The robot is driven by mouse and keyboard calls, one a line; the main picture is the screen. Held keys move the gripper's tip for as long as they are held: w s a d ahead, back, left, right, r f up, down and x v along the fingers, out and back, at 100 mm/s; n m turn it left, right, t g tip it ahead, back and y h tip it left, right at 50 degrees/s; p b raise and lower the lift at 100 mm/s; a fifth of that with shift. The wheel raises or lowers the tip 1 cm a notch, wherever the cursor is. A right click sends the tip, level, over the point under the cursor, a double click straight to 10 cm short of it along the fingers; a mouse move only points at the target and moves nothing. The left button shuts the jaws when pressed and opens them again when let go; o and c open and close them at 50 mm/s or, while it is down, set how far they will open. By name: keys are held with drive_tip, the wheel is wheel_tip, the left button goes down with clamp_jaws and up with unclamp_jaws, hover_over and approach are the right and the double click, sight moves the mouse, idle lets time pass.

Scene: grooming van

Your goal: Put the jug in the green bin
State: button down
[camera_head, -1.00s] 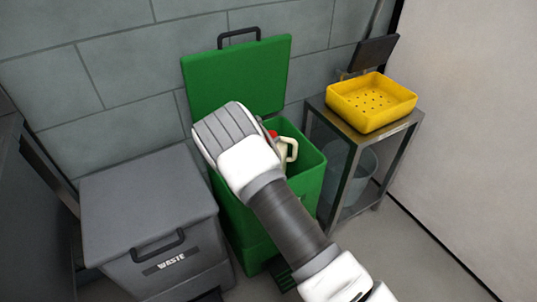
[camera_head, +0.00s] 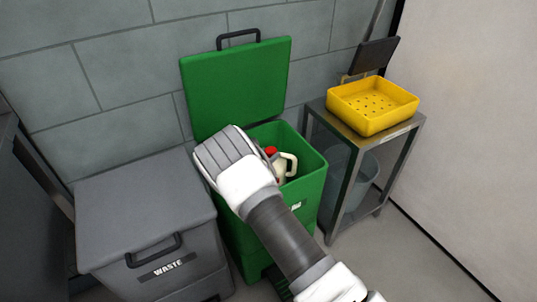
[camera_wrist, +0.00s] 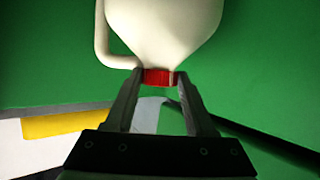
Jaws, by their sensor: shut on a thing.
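The jug (camera_head: 288,167) is cream-white with a side handle and a red cap (camera_head: 271,151). In the head view it shows within the outline of the green bin's opening, partly hidden behind my wrist. The green bin (camera_head: 312,184) stands with its lid (camera_head: 236,88) raised against the wall. In the wrist view, my gripper (camera_wrist: 160,84) is shut on the jug at its red cap, with the pale body (camera_wrist: 165,28) beyond the fingertips and green all around. The jug's contact with the bin floor or walls cannot be told.
A grey waste bin (camera_head: 140,205) with its lid shut stands left of the green bin. A metal stand (camera_head: 398,140) on the right carries a yellow perforated tray (camera_head: 372,122), with a translucent bucket (camera_head: 362,172) below. The tiled wall is close behind.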

drive_tip(key=shift+f, duration=0.25)
drive_tip(key=shift+c, duration=1.3)
unclamp_jaws()
